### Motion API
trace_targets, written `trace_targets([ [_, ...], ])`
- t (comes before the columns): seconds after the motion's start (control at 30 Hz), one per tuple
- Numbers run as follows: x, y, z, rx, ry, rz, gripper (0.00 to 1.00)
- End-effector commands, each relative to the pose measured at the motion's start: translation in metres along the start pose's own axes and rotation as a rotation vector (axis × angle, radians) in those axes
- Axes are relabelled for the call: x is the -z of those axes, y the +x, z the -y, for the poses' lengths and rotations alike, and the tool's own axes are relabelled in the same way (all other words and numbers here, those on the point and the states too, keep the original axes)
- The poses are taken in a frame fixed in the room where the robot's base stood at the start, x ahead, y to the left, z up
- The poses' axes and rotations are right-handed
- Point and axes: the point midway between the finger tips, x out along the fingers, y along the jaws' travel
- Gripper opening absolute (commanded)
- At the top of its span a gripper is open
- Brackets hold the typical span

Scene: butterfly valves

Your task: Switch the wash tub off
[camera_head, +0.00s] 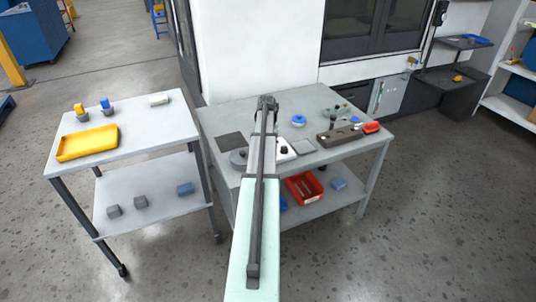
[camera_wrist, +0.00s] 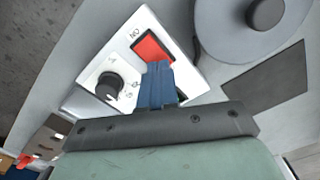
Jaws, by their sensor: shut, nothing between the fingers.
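The wash tub's control box is a white box (camera_wrist: 112,50) in the wrist view, with a red rocker switch (camera_wrist: 153,45) and a black knob (camera_wrist: 108,85). Upside-down "ON" lettering stands beside the switch. My gripper (camera_wrist: 158,70) is shut and empty, its blue fingertips overlapping the switch's lower edge; I cannot tell whether they touch it. A round grey tub with a black lid knob (camera_wrist: 230,25) is at the upper right. In the head view, the white box (camera_head: 286,156) and grey tub (camera_head: 238,160) flank my arm, which hides my fingertips.
A dark square mat (camera_wrist: 265,77) lies beside the box. On the same table (camera_head: 225,116) are a blue round part (camera_head: 298,120) and a brown block (camera_head: 340,135) to the right. A red bin (camera_head: 303,188) is on the lower shelf. A separate table with a yellow tray (camera_head: 87,143) stands left.

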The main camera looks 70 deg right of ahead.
Motion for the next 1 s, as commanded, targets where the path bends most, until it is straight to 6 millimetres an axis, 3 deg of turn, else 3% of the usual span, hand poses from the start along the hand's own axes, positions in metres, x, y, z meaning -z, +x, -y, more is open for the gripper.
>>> trace_targets([
  [1.0,0.000,0.011,0.000,0.000,0.000,0.001,0.00],
])
